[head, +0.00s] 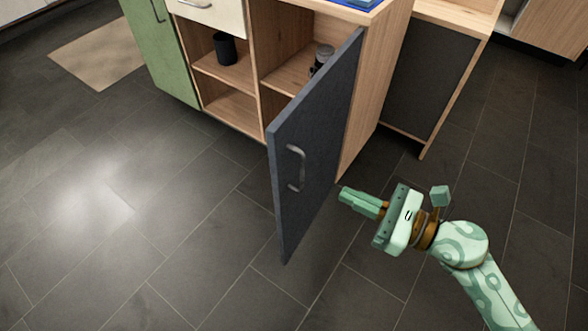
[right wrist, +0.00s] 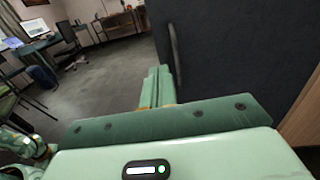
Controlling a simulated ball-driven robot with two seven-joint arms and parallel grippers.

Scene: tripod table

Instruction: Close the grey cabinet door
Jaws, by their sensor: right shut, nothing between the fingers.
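The grey cabinet door (head: 320,145) stands open in the head view, swung out toward me from the right side of the wooden cabinet (head: 372,85). Its curved handle (head: 296,168) is on the face turned to me, near the free edge. My right gripper (head: 344,194) is shut and empty, to the right of the door, on its handle side. In the right wrist view the shut fingers (right wrist: 157,72) are close to the dark door face (right wrist: 240,50), with the handle (right wrist: 175,55) beyond them. I cannot tell whether they touch the door. My left gripper is not in view.
A black cup (head: 224,48) and a dark jar (head: 321,58) stand on the cabinet's shelves. A green door (head: 160,55) is at the left. Another wooden unit (head: 430,75) stands right of the cabinet. The tiled floor left of the grey door is clear.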

